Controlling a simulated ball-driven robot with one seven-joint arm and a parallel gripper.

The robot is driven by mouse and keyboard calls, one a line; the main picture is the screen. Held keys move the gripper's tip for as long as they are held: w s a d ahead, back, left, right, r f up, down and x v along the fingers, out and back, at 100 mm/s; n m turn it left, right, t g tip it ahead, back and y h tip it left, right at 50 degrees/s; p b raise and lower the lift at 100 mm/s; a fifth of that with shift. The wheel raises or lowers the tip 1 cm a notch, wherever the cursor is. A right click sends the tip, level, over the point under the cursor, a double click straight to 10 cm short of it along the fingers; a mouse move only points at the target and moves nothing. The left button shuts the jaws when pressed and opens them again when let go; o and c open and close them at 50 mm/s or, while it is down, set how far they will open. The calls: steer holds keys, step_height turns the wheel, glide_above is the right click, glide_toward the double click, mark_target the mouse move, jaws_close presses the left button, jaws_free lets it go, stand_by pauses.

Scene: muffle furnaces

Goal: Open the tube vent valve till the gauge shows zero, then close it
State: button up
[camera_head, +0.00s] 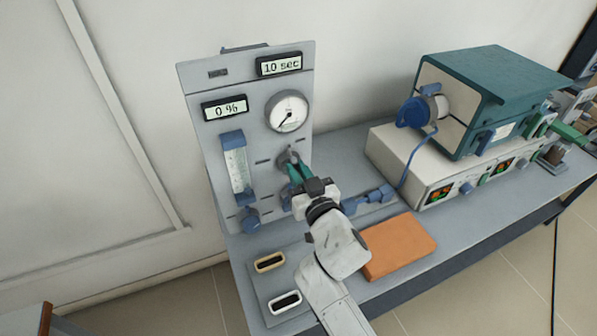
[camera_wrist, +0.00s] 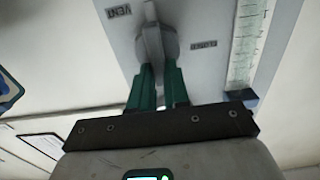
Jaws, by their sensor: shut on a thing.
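The grey vent valve knob (camera_head: 288,156) sits on the upright grey panel (camera_head: 195,85), below the round white gauge (camera_head: 287,111). The gauge's dark needle points to the lower left; its scale is too small to read. My gripper (camera_head: 293,166) reaches the knob with green fingers. In the wrist view the grey knob (camera_wrist: 156,42) stands between the tips of my gripper (camera_wrist: 160,72), which is shut on it, one finger on each side. Its handle lies along the picture's vertical there. The fingers partly hide the knob in the head view.
A flow tube (camera_head: 237,165) with a blue knob (camera_head: 250,218) is left of my gripper. A teal furnace (camera_head: 490,85) stands right. An orange block (camera_head: 400,245) and two framed slots (camera_head: 270,262) lie in front.

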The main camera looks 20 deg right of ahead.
jaws_close()
steer(key=shift+n, duration=0.3)
steer(key=shift+a+f+n+b, duration=0.1)
steer(key=shift+a+f+n, duration=0.2)
steer(key=shift+n, duration=2.55)
steer(key=shift+a+f+n+b, duration=0.1)
steer(key=shift+a+f+n, duration=0.2)
steer(key=shift+n, duration=2.6)
steer(key=shift+a+f+n+b, duration=0.1)
steer(key=shift+a+f+n, duration=0.2)
steer(key=shift+n, duration=2.55)
steer(key=o, duration=0.6)
jaws_free()
